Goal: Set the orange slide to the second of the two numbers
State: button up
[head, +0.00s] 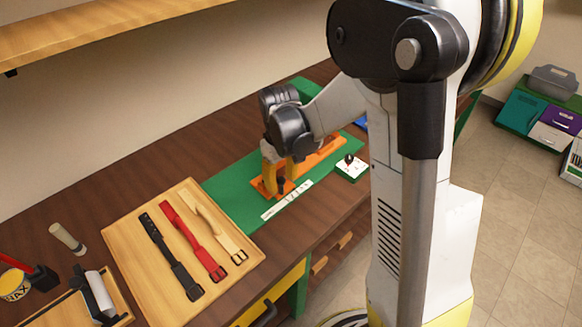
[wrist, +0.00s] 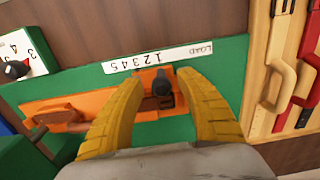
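The orange slide fixture (head: 322,154) lies on a green mat and shows in the wrist view as a long orange base (wrist: 90,103). A dark knob (wrist: 163,88) stands on its orange block, near the low-number end of a white strip (wrist: 160,58) marked LOAD and 1 to 5. I cannot tell the exact mark. My gripper (wrist: 161,84) has its yellow fingers on either side of the knob, with gaps showing; it reaches down to the fixture in the head view (head: 278,178). A white dial card (wrist: 20,50) with a black pointer knob (wrist: 15,70) shows several numbers.
A wooden tray (head: 133,235) with black, red and cream straps lies left of the green mat (head: 232,196). A wax tin (head: 15,283) and tools are at the far left. My arm fills the right side of the head view.

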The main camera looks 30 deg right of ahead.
jog(key=shift+r, duration=0.15)
jog(key=shift+r+p, duration=2.2)
jog(key=shift+r, duration=0.7)
